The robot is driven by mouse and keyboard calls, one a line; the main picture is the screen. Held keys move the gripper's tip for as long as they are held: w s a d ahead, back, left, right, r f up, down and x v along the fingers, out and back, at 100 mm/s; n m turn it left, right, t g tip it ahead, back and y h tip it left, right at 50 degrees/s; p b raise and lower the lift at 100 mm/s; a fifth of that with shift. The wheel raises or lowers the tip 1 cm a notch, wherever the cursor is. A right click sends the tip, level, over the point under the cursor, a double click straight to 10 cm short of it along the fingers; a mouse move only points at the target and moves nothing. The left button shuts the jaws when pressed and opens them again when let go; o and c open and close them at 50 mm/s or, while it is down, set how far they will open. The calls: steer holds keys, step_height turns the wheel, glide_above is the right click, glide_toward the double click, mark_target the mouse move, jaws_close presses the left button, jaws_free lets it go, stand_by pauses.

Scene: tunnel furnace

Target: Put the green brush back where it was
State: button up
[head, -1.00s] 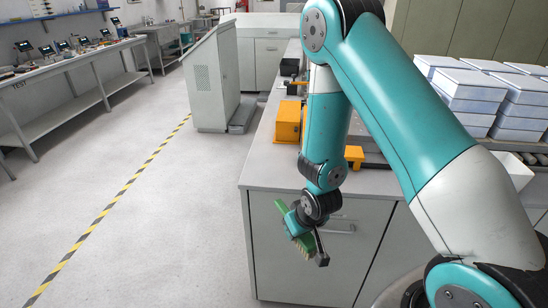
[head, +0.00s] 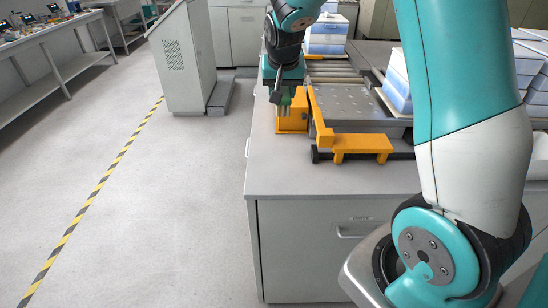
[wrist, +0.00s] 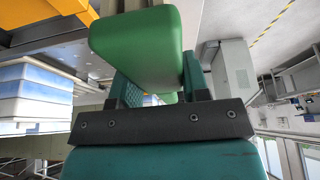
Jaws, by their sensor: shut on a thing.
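The green brush (wrist: 138,48) fills the upper middle of the wrist view, held between the fingers of my gripper (wrist: 160,84). In the head view my gripper (head: 281,92) is over the far left part of the grey counter (head: 330,180), just left of an orange box (head: 292,120). Only a small green part of the brush (head: 286,99) shows there, in front of the orange box. The gripper hides much of it, and I cannot tell whether it touches the box or the counter.
An orange bracket (head: 362,145) and a perforated metal plate (head: 355,107) lie right of the gripper. White and blue boxes (head: 398,82) stand beyond the plate. The counter's front part is clear. A grey cabinet (head: 184,62) stands on the floor at the left.

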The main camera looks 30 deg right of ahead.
steer(key=shift+w+f, duration=0.1)
steer(key=f+p, duration=0.3)
steer(key=f, duration=1.6)
steer(key=shift+d, duration=0.2)
steer(key=shift+f, duration=0.15)
steer(key=o, duration=1)
steer(key=shift+c, duration=0.2)
